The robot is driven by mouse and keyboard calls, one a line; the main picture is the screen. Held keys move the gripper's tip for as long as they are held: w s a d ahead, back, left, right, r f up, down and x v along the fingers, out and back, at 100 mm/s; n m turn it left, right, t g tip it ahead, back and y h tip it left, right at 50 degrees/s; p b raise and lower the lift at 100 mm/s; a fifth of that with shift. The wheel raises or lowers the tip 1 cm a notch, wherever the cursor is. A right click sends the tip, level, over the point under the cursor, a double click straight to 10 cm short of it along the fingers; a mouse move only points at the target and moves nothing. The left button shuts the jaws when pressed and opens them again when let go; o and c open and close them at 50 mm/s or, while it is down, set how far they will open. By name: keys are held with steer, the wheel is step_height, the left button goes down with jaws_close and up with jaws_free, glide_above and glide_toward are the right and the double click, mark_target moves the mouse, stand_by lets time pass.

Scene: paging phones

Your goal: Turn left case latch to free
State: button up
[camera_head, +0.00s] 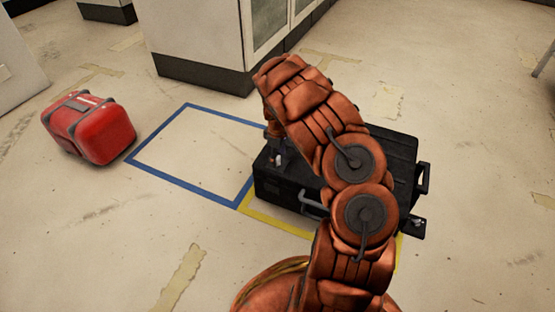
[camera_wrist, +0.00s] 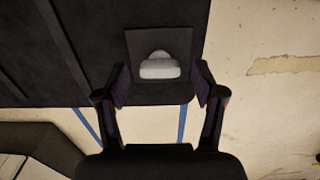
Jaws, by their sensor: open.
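A black case (camera_head: 290,188) stands on the floor in front of me, partly hidden behind my orange arm. A grey handle (camera_head: 313,204) shows on its near side. A small pale latch (camera_head: 278,160) is at its left end, beside my gripper. In the wrist view the pale grey latch (camera_wrist: 160,66) sits on a dark square plate at the edge of the case (camera_wrist: 60,60). My gripper (camera_wrist: 160,88) is open, with one finger on each side of the latch plate. I cannot tell whether the fingers touch it.
A red case (camera_head: 100,130) lies on the floor at the left. A blue taped outline (camera_head: 160,172) on the floor is empty; a yellow one (camera_head: 275,228) runs around the black case. A white cabinet (camera_head: 195,35) stands behind. Another fitting (camera_head: 412,226) sticks out at the black case's right end.

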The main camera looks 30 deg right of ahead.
steer(key=shift+f, duration=0.25)
steer(key=shift+c, duration=0.4)
steer(key=c, duration=1.1)
steer(key=shift+o, duration=0.2)
